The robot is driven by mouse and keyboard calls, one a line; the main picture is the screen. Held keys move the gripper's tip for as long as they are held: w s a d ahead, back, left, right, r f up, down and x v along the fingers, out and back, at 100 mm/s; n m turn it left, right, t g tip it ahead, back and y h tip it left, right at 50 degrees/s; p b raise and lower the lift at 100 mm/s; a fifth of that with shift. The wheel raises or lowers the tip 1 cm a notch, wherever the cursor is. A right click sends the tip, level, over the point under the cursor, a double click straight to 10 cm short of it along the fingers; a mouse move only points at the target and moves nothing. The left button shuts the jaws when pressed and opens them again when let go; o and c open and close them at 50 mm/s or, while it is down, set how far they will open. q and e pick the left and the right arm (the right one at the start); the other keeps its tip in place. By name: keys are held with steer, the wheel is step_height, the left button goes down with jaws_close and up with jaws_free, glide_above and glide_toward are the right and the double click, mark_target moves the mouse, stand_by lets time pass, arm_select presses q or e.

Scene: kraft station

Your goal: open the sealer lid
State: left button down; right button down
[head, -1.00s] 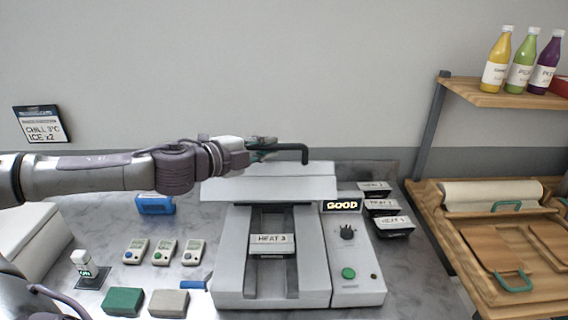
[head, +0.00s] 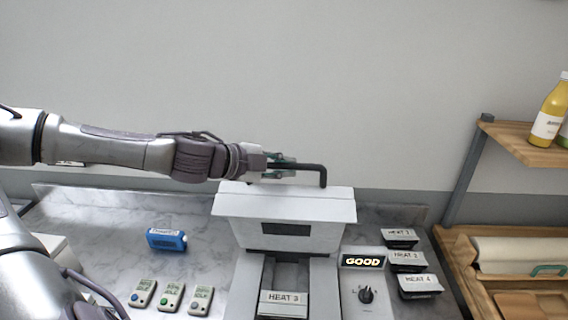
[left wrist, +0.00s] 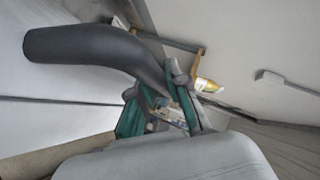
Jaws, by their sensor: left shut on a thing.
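The grey sealer stands on the marble counter, its pale lid (head: 285,202) raised at the back above the open front bed. A dark bar handle (head: 312,167) stands at the lid's upper edge. My left gripper (head: 283,168), with green fingers, is shut on this handle; its arm reaches in from the left. In the left wrist view the thick dark handle (left wrist: 90,47) runs to the green fingers (left wrist: 160,115). A tray labelled HEAT 3 (head: 283,303) sits on the sealer bed. The lit display (head: 363,261) reads GOOD. My right gripper is not in view.
A dial (head: 366,294) is below the display. Several labelled trays (head: 407,261) are right of the sealer. A blue box (head: 166,239) and small white devices (head: 171,296) are on the left. A wooden shelf (head: 530,147) with bottles is at right. The wall behind is clear.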

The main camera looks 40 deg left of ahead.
arm_select(q)
steer(key=shift+s+f, duration=0.1)
steer(key=shift+f, duration=0.05)
steer(key=c, duration=1.6)
jaws_free()
steer(key=o, duration=0.5)
steer(key=shift+c, duration=0.2)
steer(key=shift+s+a+r, duration=0.15)
steer(key=shift+s+r, duration=0.05)
steer(key=shift+r, duration=0.15)
steer(key=v, duration=1.1)
steer(key=shift+s+f, duration=0.15)
